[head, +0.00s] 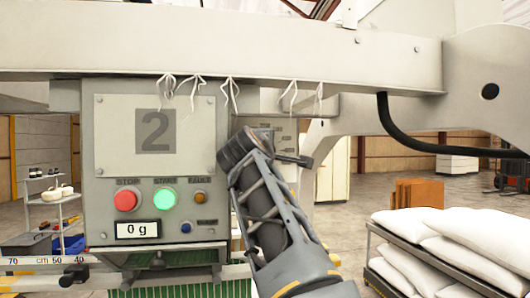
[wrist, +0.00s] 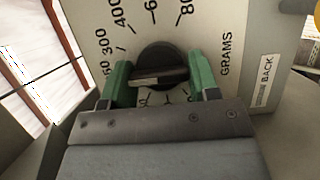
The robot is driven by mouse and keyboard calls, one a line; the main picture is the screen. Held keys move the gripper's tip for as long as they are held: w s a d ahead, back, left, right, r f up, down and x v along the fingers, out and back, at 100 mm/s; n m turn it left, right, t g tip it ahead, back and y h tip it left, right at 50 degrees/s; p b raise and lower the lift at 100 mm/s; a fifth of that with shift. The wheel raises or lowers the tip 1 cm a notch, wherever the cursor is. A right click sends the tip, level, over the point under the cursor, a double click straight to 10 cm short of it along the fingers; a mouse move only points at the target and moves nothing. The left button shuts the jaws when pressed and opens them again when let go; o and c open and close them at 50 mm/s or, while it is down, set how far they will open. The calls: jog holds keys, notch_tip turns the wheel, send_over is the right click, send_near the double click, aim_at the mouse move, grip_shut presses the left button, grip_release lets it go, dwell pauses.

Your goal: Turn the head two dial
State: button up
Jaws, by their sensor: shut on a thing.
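The head two dial (wrist: 160,54) is a round black knob with a flat bar across it, on a pale plate marked in grams, in the wrist view. Numbers such as 300 and 400 ring it. My gripper (wrist: 161,74) has its two green fingers on the left and right sides of the knob, shut on it. The lower part of the scale is partly hidden by my gripper. In the head view, the head two box (head: 155,140) bears a big 2, and my arm reaches up to its right side. The dial itself is hidden there.
The box has a red stop button (head: 126,201), a lit green start button (head: 165,199) and a display (head: 138,230) reading 0 g. A pale beam (head: 220,52) crosses above. White pillows (head: 450,240) lie on a rack at the right.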

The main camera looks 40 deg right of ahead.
jog(key=o, duration=0.9)
